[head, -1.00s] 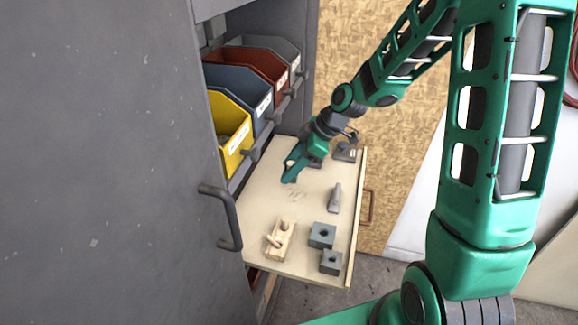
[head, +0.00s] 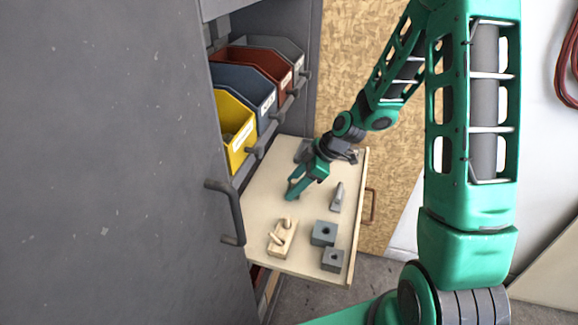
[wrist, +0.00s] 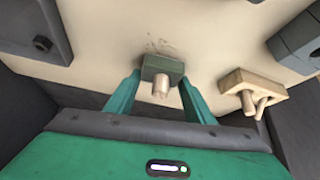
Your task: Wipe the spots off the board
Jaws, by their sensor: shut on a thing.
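The pale board (head: 270,190) is a pull-out shelf in the cabinet; it also fills the upper part of the wrist view (wrist: 215,35). My gripper (head: 292,194) is low over the middle of the board. In the wrist view its green fingers (wrist: 160,92) are shut on a wiper, a dark grey-green block with a pale wooden peg handle (wrist: 162,70). Faint brownish spots (wrist: 157,46) show on the board just beyond the wiper. In the head view the wiper and spots are hidden by my gripper. I cannot tell whether the wiper touches the board.
A wooden block with pegs (head: 282,238) and two grey blocks with holes (head: 324,233) (head: 333,260) lie at the near end. A grey wedge-like piece (head: 337,197) lies right of my gripper. Yellow (head: 233,135), blue and red bins stand left. A cabinet handle (head: 232,212) juts out.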

